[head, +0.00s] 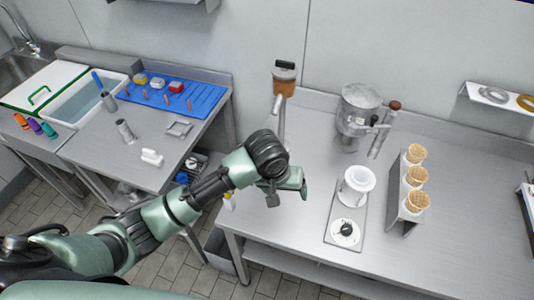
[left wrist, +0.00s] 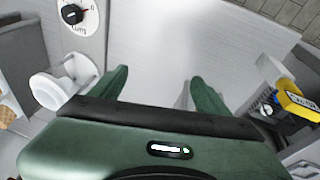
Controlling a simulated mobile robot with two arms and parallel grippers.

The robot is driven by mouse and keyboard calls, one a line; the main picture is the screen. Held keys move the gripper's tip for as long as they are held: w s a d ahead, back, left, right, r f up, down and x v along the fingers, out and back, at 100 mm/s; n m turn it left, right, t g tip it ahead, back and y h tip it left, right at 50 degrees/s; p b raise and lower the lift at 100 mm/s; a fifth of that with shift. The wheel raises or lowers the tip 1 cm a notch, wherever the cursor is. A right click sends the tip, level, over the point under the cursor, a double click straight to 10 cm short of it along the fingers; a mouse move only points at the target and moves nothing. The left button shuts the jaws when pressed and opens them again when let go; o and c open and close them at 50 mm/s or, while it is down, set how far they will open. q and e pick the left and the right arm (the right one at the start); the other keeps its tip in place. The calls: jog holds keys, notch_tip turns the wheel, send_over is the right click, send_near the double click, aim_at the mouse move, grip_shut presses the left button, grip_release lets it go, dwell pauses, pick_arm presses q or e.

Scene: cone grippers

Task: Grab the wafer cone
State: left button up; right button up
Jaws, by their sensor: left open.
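Three tan wafer cones stand in a row in a metal holder (head: 396,190) on the right-hand steel counter: the back cone (head: 416,153), the middle cone (head: 418,175) and the front cone (head: 418,201). Part of a wafer cone (left wrist: 6,116) also shows at the left edge of the left wrist view. My left gripper (head: 287,192) is above the counter's left part, well left of the cones. In the left wrist view it (left wrist: 160,86) is open with nothing between its fingers. My right gripper is not in view.
A dial-fronted unit (head: 345,234) with a white cup-like ring (head: 357,183) stands between my left gripper and the cones. A metal machine (head: 358,112) stands behind. A wall shelf (head: 505,106) is at the right. Bare counter (head: 460,190) lies right of the holder.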

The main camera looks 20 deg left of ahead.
pick_arm(q)
jog(key=w+a+r+n+y, duration=0.1)
jog(key=w+a+r, duration=0.1)
jog(key=w+r, duration=0.1)
jog(key=w+a+r+n+y, duration=0.1)
jog(key=w+a+r+n, duration=0.1)
jog(key=w+a+r, duration=0.1)
jog(key=w+a+r+n+y+p, duration=0.1)
jog(key=w+a+r+n, duration=0.1)
jog(key=r, duration=0.3)
jog(key=shift+w+a+r+y, duration=0.35)
jog(key=shift+w+a, duration=0.1)
jog(key=shift+a, duration=0.25)
jog(key=shift+a+f, duration=0.1)
jog(key=shift+f, duration=0.1)
jog(key=p+x, duration=0.1)
jog(key=x, duration=0.1)
jog(key=p+x, duration=0.1)
jog(key=x, duration=0.1)
jog(key=d+p+x, duration=0.1)
jog(key=x, duration=0.1)
jog(key=shift+s+f, duration=0.1)
jog(key=shift+f, duration=0.6)
jog(key=c, duration=0.9)
